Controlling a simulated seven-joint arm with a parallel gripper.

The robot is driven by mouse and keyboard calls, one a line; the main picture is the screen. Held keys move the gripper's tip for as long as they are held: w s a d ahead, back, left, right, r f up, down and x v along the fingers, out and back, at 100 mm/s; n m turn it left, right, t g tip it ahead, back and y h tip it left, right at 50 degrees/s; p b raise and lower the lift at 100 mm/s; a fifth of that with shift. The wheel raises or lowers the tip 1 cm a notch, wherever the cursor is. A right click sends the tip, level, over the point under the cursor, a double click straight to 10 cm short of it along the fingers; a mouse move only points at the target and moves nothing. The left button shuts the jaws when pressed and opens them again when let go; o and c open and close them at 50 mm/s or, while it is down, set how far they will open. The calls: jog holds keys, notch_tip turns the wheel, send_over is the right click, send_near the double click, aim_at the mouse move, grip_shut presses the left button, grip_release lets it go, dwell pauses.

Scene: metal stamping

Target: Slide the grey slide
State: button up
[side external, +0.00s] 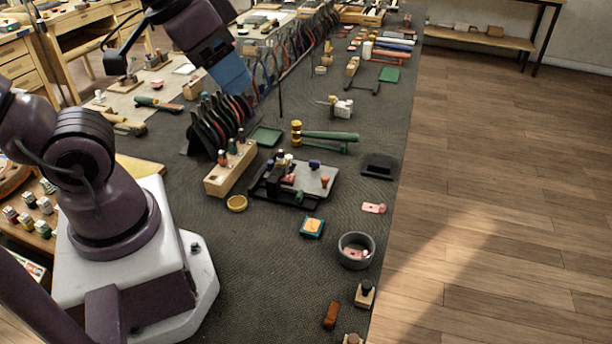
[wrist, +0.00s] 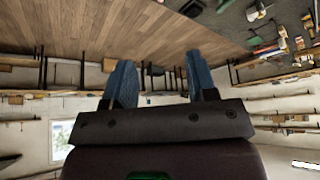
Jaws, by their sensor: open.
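A flat grey plate (side external: 313,180), which looks like the grey slide, sits on a black fixture (side external: 262,190) in the middle of the dark bench mat. Small red, blue, orange and green parts stand on and around it. My gripper (side external: 238,88) is up and to the left of the fixture in the side view, raised above the bench and apart from the plate. Its two blue fingers also show in the wrist view (wrist: 159,62), spread apart with nothing between them. The wrist view looks out across the room, and I cannot make out the plate there.
A wooden block with small bottles (side external: 230,168) and a rack of pliers (side external: 215,125) stand left of the fixture. A green-handled hammer (side external: 330,135) lies behind it. A grey bowl (side external: 356,250), blue-edged pad (side external: 312,228) and black block (side external: 378,165) are to the right and front.

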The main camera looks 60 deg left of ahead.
jog(key=shift+c, duration=0.7)
jog(key=n+g, duration=0.6)
jog(key=n, duration=1.2)
send_near(325, 177)
notch_tip(325, 177, down, 9)
jog(key=shift+s+f, duration=0.1)
jog(key=shift+s, duration=0.05)
